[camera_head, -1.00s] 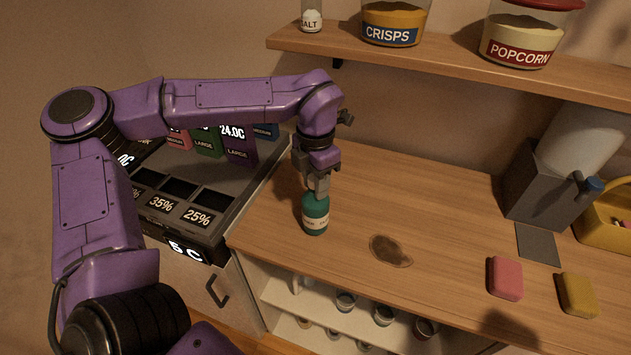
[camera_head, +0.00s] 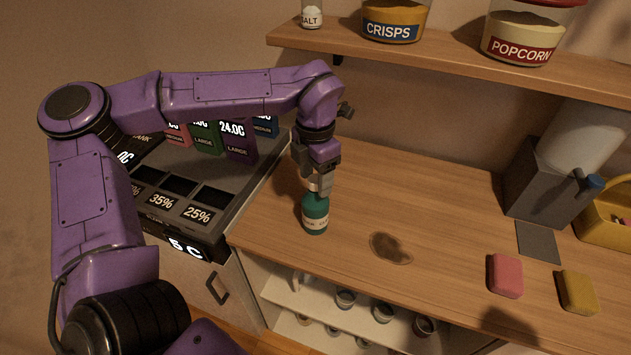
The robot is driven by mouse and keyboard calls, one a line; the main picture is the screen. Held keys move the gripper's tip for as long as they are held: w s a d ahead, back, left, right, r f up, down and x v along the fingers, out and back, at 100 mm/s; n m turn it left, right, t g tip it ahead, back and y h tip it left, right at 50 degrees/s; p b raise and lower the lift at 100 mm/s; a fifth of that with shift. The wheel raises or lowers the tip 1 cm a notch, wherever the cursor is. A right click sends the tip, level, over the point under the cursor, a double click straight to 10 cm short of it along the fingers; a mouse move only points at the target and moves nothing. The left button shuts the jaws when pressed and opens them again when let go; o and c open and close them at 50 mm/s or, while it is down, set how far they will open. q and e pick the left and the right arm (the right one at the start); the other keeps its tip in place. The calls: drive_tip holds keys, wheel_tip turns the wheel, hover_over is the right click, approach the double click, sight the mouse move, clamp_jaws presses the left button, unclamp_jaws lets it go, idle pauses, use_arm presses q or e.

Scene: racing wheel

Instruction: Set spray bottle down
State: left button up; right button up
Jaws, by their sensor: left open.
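The spray bottle (camera_head: 315,217) is green with a pale label and stands upright on the wooden counter near its left end. My left gripper (camera_head: 318,186) is directly above it, pointing down, with its fingers open around the bottle's top. The gripper hides part of the bottle's top. My right gripper is not in view.
A brown stain (camera_head: 390,248) is on the counter to the right of the bottle. A pink sponge (camera_head: 506,276) and a yellow sponge (camera_head: 578,292) lie farther right. A grey dispenser (camera_head: 545,185) stands at the back right. A shelf (camera_head: 450,62) with jars hangs above.

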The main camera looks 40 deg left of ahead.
use_arm(q)
wheel_tip(320, 180, up, 10)
drive_tip(key=shift+r+b, duration=0.15)
drive_tip(key=shift+b, duration=0.2)
idle(1.9)
